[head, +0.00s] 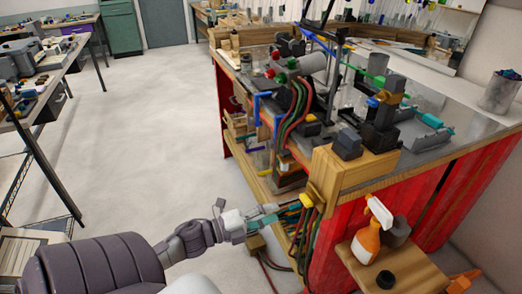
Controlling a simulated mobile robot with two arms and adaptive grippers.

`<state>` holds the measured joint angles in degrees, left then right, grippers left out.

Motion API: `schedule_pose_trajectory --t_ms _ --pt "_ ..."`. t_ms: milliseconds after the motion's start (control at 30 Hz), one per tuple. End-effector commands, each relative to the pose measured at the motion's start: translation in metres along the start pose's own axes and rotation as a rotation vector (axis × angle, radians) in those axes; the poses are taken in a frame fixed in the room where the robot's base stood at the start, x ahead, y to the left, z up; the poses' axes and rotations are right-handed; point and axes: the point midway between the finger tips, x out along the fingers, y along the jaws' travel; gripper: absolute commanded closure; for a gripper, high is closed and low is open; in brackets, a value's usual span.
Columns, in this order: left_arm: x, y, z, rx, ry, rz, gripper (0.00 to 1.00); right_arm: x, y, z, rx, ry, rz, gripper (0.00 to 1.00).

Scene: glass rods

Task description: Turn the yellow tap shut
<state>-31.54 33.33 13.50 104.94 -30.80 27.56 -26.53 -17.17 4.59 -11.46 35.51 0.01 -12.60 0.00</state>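A yellow fitting (314,196), which looks like the yellow tap, sits at the front corner of the workbench. It is below a wooden block, and coloured hoses hang from it. Its handle position is too small to make out. My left gripper (268,215) reaches in from the lower left, with its tip just left of the yellow fitting and the hoses. A teal strip shows at its tip. I cannot tell whether the fingers are open or touch anything. My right gripper is not in view.
The red-sided workbench (478,158) carries burner equipment and tools. Hoses trail to the floor. The pale floor (150,130) to the left is clear.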

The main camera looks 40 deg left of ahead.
Motion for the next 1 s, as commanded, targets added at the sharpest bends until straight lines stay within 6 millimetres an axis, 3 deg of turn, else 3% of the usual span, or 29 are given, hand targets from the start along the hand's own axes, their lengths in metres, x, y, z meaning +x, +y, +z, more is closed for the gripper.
schedule_pose_trajectory --t_ms 233,833,933,1000 --pt "-0.025 0.000 0.000 0.001 0.001 -0.001 0.60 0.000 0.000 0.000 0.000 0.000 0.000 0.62" --pt "-0.026 0.000 0.000 0.000 -0.001 0.000 0.60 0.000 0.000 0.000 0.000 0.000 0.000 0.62" --pt "-0.028 0.014 0.006 -0.040 -0.032 0.017 0.60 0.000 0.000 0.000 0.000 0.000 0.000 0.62" --pt "-0.032 0.038 0.014 -0.110 -0.088 0.048 0.60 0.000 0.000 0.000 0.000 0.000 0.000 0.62"
